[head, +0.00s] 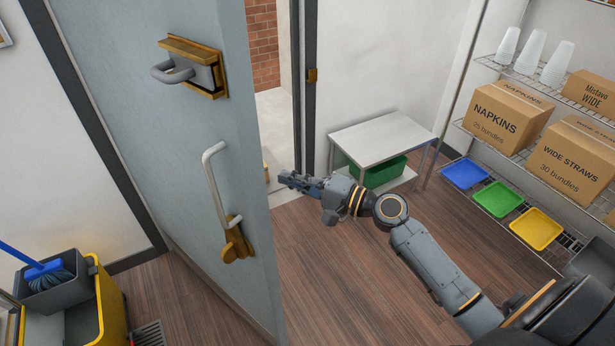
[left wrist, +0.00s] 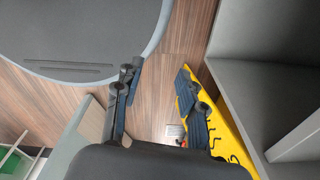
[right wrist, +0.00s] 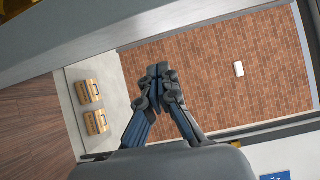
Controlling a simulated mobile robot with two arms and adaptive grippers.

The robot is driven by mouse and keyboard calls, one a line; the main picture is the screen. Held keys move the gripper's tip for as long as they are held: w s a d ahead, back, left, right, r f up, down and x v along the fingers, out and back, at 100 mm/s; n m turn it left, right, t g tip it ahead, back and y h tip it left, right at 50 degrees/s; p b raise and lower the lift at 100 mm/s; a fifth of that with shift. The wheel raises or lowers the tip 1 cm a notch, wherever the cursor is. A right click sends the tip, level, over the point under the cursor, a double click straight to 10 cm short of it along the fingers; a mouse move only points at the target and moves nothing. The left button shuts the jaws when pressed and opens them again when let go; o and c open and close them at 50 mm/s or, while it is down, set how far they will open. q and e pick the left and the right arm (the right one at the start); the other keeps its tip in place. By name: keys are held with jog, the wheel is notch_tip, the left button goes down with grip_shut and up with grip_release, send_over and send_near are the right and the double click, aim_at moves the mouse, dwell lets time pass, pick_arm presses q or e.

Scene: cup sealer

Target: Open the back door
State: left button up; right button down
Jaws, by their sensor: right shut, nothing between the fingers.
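The back door (head: 170,150) is a pale grey-blue panel in the head view, swung partly open into the room. It carries a brass lock box with a grey pull (head: 190,72) and a long silver handle (head: 214,185) on a brass base. The doorway gap right of its edge shows a brick wall (head: 262,40) and a pale floor. My right gripper (head: 284,177) is just right of the door edge, shut and empty; it also shows in the right wrist view (right wrist: 158,72). My left gripper (left wrist: 158,78) is open and empty in the left wrist view, over the wood floor.
A small metal table (head: 383,135) with a green bin (head: 380,172) stands right of the doorway. A wire shelf at right holds boxes (head: 500,115), cups and coloured trays (head: 464,173). A yellow mop bucket (head: 112,305) stands left of the door. The middle floor is clear.

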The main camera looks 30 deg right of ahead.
pick_arm(q)
jog(key=r+p, duration=0.1)
jog(key=r, duration=0.1)
jog(key=w+r+p, duration=0.1)
jog(key=p, duration=0.1)
jog(key=shift+w+d+r, duration=0.1)
jog(key=shift+w+r, duration=0.1)
jog(key=shift+r, duration=0.15)
pick_arm(e)
jog(key=a, duration=0.5)
jog(key=shift+w+a, duration=0.2)
jog(key=shift+w, duration=0.15)
